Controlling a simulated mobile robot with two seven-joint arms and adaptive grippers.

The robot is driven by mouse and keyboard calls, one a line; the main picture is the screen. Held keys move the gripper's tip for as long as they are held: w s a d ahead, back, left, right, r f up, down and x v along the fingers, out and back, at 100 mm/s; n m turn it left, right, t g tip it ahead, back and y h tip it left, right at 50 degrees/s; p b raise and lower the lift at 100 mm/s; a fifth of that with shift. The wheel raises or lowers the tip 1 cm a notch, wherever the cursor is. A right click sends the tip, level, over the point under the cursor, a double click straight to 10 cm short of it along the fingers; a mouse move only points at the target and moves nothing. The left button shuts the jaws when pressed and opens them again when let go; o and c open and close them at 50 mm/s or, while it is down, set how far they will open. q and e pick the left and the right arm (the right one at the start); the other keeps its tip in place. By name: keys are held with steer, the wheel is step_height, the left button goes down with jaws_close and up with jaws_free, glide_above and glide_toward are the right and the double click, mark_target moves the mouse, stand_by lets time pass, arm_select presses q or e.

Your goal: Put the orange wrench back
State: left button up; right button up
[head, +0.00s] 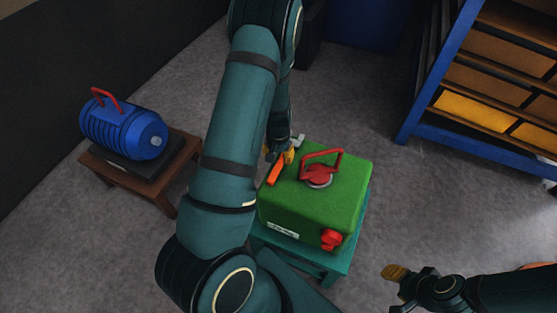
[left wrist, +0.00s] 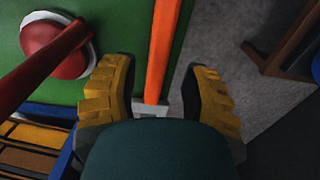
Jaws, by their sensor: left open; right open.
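The orange wrench (head: 275,173) lies along the left part of the top of a green box-shaped casting (head: 350,190). Its orange handle (left wrist: 162,45) shows in the left wrist view, and a pale grey end (head: 298,140) seems to belong to it. My left gripper (head: 280,153) is over the wrench at the casting's far left edge. Its open yellow fingers stand on either side of the handle in the left wrist view (left wrist: 160,68), with gaps on both sides. My right gripper (head: 396,289) is open and empty over the floor at the lower right.
The casting has a red handle (head: 322,168) and a red cap (head: 331,239) and sits on a teal stand (head: 335,265). A blue motor-like casting (head: 118,128) stands on a brown stool (head: 160,182) at left. A blue-framed shelf (head: 425,105) is at upper right.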

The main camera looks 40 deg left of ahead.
arm_select(q)
step_height(320, 180, up, 7)
steer(key=p, duration=0.1)
arm_select(e)
steer(key=shift+s+r, duration=0.2)
steer(key=shift+r, duration=0.75)
arm_select(q)
steer(key=shift+s, duration=0.15)
